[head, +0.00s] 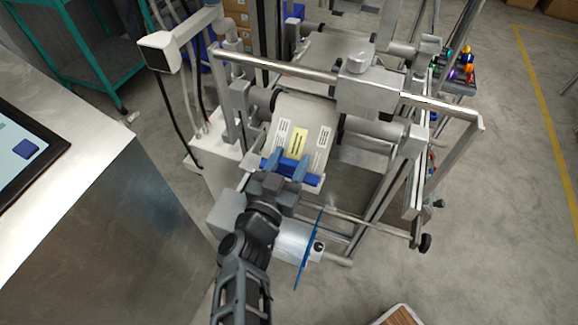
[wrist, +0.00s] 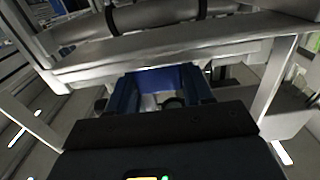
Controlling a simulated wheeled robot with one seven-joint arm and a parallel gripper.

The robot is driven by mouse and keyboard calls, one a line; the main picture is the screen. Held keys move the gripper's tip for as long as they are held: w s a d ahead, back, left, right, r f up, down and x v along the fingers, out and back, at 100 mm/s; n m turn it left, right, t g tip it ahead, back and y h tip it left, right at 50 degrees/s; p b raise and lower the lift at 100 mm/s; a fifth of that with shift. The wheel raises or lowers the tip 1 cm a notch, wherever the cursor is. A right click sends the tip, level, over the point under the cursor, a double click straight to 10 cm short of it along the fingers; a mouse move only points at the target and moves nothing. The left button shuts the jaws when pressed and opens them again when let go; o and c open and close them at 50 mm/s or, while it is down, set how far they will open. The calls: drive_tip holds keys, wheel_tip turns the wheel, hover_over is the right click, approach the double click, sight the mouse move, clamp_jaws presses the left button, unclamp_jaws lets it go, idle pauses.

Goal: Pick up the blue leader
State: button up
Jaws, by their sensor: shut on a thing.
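The blue leader (head: 312,177) is a short blue strip across the lower end of a pale printed web (head: 310,118) on the machine. My gripper (head: 288,164) reaches up to it from below in the head view, its two fingers shut on the strip. In the wrist view, my gripper (wrist: 161,88) has the blue leader (wrist: 158,77) between its fingers, just under a metal bar. The fingers hide part of the strip.
Metal rails and rollers of the machine frame surround the web, with a crossbar (head: 275,65) above it. A blue disc (head: 308,250) on a spindle stands right of my arm. A metal cabinet (head: 130,220) is at left. Open floor lies at right.

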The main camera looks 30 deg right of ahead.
drive_tip(key=shift+r, duration=0.1)
wheel_tip(320, 180, up, 10)
drive_tip(key=p, duration=0.9)
drive_tip(key=shift+a, duration=0.1)
drive_tip(key=b, duration=0.4)
approach(288, 162)
drive_tip(key=shift+s+a+r, duration=0.15)
drive_tip(key=shift+r, duration=1.7)
drive_tip(key=shift+a, duration=0.1)
idle(0.4)
